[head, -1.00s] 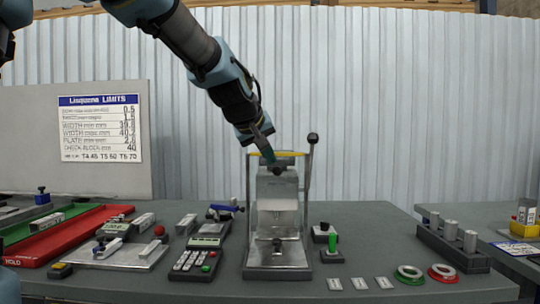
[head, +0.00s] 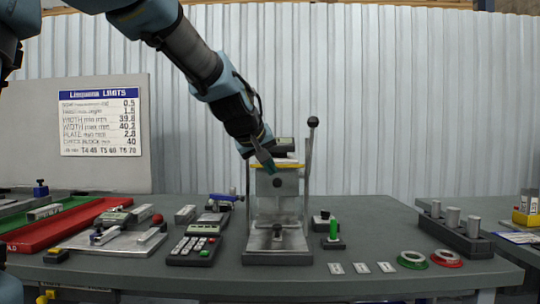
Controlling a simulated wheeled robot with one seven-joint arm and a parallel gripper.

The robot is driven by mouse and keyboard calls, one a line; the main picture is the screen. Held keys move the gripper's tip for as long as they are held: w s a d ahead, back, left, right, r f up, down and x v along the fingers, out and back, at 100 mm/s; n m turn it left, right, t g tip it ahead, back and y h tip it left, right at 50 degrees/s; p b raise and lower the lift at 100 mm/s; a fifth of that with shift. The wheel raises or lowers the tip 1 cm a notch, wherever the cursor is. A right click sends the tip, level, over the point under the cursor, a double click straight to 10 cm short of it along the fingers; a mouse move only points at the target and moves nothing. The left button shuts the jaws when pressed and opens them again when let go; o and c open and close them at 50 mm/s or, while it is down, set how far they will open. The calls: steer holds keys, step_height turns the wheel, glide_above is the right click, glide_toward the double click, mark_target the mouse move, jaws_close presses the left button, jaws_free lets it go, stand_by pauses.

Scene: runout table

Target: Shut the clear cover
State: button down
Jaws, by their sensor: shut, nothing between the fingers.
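The clear cover, with a yellow edge (head: 290,166), spans the upper part of the grey test stand (head: 277,258). Its see-through panel is hard to make out, so I cannot tell its exact angle. The yellow edge is well above the stand's base. My gripper (head: 267,166) is shut and empty, pointing down at the yellow edge, left of its middle. The fingertips overlap the edge in the picture; contact is not certain.
A lever with a black knob (head: 312,122) rises at the stand's right. A keypad box (head: 194,245) is close on the left. A green-topped piece (head: 334,230) and green and red rings (head: 411,259) are on the right.

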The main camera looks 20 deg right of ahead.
step_height(320, 180, down, 7)
steer(key=b, duration=0.4)
steer(key=shift+b, duration=0.4)
steer(key=shift+s+f, duration=0.1)
